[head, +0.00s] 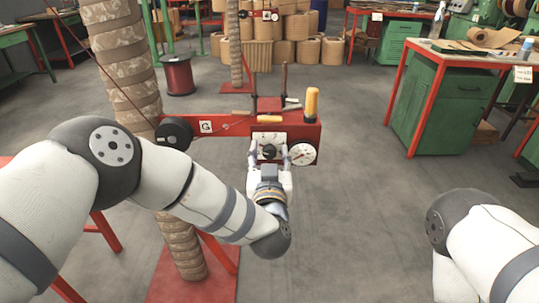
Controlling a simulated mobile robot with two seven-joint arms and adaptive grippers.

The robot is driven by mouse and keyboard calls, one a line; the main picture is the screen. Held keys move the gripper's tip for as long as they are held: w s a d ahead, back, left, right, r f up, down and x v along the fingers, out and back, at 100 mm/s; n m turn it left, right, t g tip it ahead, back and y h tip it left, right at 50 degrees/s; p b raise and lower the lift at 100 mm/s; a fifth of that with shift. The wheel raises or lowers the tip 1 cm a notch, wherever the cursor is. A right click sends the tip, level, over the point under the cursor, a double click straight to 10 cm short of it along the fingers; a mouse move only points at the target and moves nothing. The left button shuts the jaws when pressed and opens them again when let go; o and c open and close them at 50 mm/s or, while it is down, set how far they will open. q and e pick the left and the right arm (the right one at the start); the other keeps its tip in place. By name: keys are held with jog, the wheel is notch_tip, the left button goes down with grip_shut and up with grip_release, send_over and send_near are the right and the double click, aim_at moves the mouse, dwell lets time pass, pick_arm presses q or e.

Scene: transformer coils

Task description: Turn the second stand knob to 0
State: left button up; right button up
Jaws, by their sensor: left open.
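The near red stand (239,126) has a crossbar and box marked with a "G" sign. On the box's front is a pale panel (269,136) with a small dark knob (268,152). The number the knob points to is too small to read. My left gripper (270,157) is open in front of the panel, with a finger on each side of the knob; I cannot tell whether they touch it. A round white gauge (303,153) is just right of the gripper. My right arm comes in at the lower right, and its gripper is out of view.
A yellow handle (312,103) stands on the box. A wrapped column (126,55) rises left of it. Another stand (259,14) is farther back. A green and red workbench (440,100) is at the right. The floor between is clear.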

pick_arm(q)
grip_shut()
jog(key=shift+n, duration=0.3)
jog(key=n, duration=0.4)
jog(key=shift+p, duration=0.3)
jog(key=n, duration=0.5)
jog(key=shift+a+f, duration=0.1)
jog(key=shift+f, duration=0.05)
pick_arm(e)
jog(key=shift+w+r, duration=0.4)
pick_arm(q)
jog(key=shift+n, duration=0.3)
grip_release()
